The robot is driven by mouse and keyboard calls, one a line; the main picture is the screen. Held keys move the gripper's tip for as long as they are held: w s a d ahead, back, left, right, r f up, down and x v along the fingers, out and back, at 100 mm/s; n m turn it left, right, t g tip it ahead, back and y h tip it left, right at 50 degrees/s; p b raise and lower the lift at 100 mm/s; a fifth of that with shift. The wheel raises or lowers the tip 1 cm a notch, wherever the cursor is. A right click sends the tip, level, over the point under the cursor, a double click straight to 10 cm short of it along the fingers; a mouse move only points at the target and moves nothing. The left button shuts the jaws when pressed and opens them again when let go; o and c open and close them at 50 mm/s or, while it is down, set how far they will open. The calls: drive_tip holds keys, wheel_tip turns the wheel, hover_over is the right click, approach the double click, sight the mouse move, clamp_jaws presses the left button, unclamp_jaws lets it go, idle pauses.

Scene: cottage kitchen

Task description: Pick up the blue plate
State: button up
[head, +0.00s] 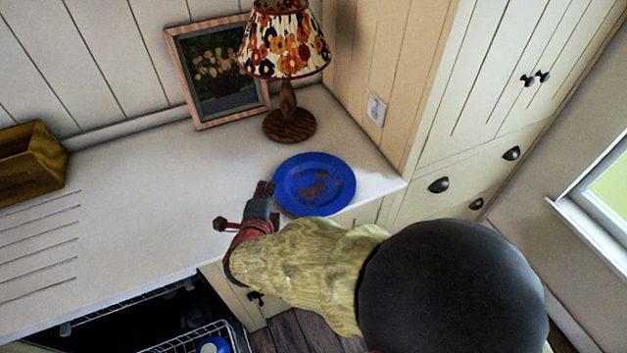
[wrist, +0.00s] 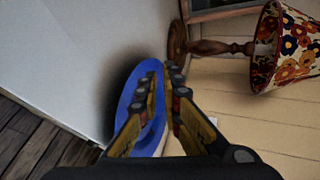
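The blue plate (head: 296,193) has brown patches in its middle and is at the front right of the pale counter, near the edge. I cannot tell whether it rests on the counter or is just above it. My gripper (head: 265,188) is at the plate's left rim. In the wrist view the plate (wrist: 130,86) shows narrow and steeply slanted. My gripper's fingers (wrist: 163,73) are close together there, one on each side of the rim, and look shut on it. They hide part of the plate.
A flowered lamp (head: 288,50) stands behind the plate, with a framed picture (head: 219,75) beside it. A wooden box (head: 30,165) is at the far left. Cream cabinets (head: 480,120) rise at the right. A wire rack (head: 190,341) is open below the counter. The middle of the counter is clear.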

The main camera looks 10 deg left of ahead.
sight(286, 203)
drive_tip(key=s+f+m+h, duration=0.1)
drive_tip(key=s, duration=0.1)
drive_tip(key=s+d+f+m+t+h, duration=0.1)
drive_tip(key=s+f, duration=0.1)
drive_tip(key=s, duration=0.1)
drive_tip(key=s+d+f+m+h+p, duration=0.1)
drive_tip(key=s+f, duration=0.1)
drive_tip(key=shift+s+m+t+h, duration=0.15)
drive_tip(key=shift+m+t+h, duration=0.15)
drive_tip(key=shift+h, duration=0.1)
drive_tip(key=shift+s+d+f, duration=0.1)
drive_tip(key=shift+d+f, duration=0.05)
drive_tip(key=x, duration=0.2)
drive_tip(key=b+x, duration=0.1)
drive_tip(key=x, duration=0.1)
drive_tip(key=b+x, duration=0.1)
drive_tip(key=x, duration=0.2)
drive_tip(key=shift+s+d, duration=0.1)
drive_tip(key=shift+d, duration=0.2)
drive_tip(key=shift+w, duration=0.3)
clamp_jaws()
